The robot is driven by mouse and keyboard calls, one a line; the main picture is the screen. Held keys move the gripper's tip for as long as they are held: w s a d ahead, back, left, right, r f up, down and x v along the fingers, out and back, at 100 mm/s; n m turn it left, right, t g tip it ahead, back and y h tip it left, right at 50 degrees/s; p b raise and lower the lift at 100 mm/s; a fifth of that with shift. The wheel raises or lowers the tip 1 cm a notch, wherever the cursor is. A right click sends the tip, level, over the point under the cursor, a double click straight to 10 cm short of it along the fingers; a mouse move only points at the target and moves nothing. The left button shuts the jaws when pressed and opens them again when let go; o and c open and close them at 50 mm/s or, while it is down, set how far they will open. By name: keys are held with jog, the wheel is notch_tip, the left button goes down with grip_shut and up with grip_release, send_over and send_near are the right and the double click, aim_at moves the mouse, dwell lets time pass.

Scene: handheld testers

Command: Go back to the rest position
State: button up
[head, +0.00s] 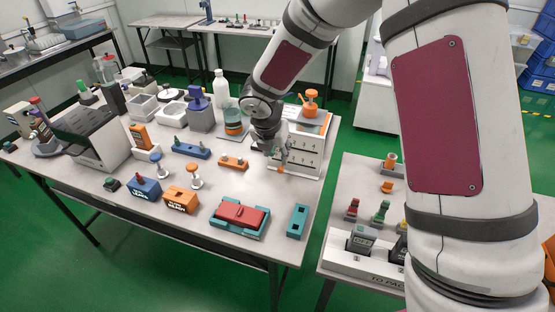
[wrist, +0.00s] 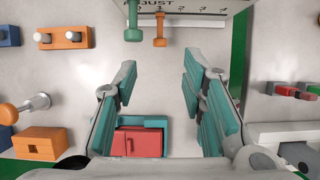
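My gripper (wrist: 158,80) is open in the wrist view, its two teal-padded fingers spread apart with nothing between the tips. In the head view my gripper (head: 280,160) is above the right part of the main table, beside the white drawer-like box (head: 303,150). The wrist view shows a panel marked ADJUST (wrist: 190,10) at the top edge, with a green peg (wrist: 133,22) and an orange peg (wrist: 159,30) below it. A red block in a teal tray (wrist: 138,142) shows lower down, partly behind the left finger.
The main table (head: 110,205) holds several testers, bins and bottles. A second table (head: 345,190) at right carries meters and small clamps. Green floor shows in the gap between tables.

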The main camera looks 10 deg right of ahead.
jog(key=shift+v, duration=0.8)
jog(key=s+d+r+m+h+p, duration=0.1)
jog(key=s+d+r+m, duration=0.4)
jog(key=s+r+m, duration=0.35)
jog(key=s+d+r+m, duration=0.4)
jog(key=s+r+m, duration=0.3)
jog(key=r, duration=0.2)
jog(key=s+r+m+y, duration=0.1)
jog(key=s+r+m, duration=0.1)
jog(key=s+m, duration=0.5)
jog(key=s+r+m+y+p, duration=0.1)
jog(key=s+r+m+y, duration=0.1)
jog(key=s+m, duration=0.5)
jog(key=s+a, duration=0.1)
jog(key=s, duration=0.4)
jog(key=shift+r, duration=0.3)
jog(key=shift+s+m, duration=0.1)
jog(key=shift+m, duration=0.15)
